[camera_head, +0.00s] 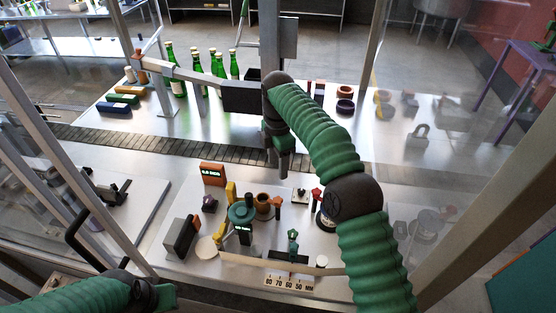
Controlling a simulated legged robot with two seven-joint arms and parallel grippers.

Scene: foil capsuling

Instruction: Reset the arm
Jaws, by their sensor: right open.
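My right arm (320,130), with green ribbed sleeves and dark joints, rises from the bottom right and bends down near the middle of the view. My right gripper (278,165) hangs from it, pointing down above the metal work surface near the slatted conveyor. It is open, and I see nothing between its fingers. My left arm (85,297) shows only at the bottom left corner, in front of the work surface. Its gripper does not show.
A teal round fixture (242,212), a red display box (212,174) and several small tools stand on the near surface (180,205). Green bottles (218,68) stand beyond the slatted conveyor (150,145). Metal frame posts (480,235) and clear panels enclose the sides.

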